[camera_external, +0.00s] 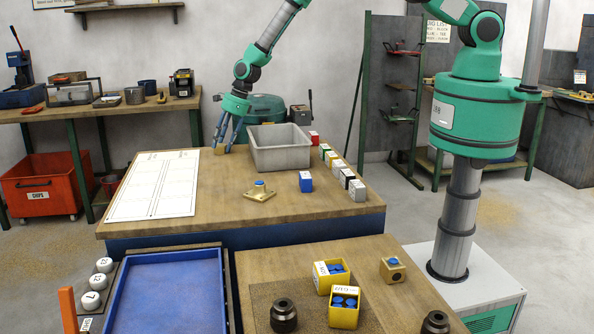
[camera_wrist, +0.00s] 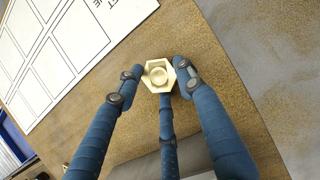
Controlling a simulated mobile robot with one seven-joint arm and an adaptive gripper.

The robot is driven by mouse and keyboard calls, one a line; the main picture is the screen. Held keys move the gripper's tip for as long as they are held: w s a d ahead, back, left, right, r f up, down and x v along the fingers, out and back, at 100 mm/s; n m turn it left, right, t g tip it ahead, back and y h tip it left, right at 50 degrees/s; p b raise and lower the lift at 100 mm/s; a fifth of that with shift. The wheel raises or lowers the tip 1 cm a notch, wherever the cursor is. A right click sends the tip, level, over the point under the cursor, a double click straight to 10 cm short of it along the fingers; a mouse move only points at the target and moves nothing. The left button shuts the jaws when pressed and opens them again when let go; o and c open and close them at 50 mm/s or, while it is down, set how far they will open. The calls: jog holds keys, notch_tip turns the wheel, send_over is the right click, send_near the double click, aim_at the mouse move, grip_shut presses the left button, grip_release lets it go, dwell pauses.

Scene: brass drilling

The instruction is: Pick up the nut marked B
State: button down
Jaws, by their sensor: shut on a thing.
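In the external view my gripper (camera_external: 222,145) points down at the back of the wooden table (camera_external: 230,210), left of a grey bin. The nut is small there (camera_external: 220,150), and I cannot tell whether it touches the table.
The grey bin (camera_external: 280,150) stands close to the right of my gripper. A white marked sheet (camera_external: 153,185) lies to the left. A brass flanged piece (camera_external: 260,193), a blue block (camera_external: 306,182) and several coloured blocks stand farther right. The table's middle is mostly clear.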

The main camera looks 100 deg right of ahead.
aim_at(222, 145)
jog(key=shift+r, duration=0.15)
notch_tip(222, 145, up, 10)
jog(key=shift+b, duration=0.35)
dwell(0.3)
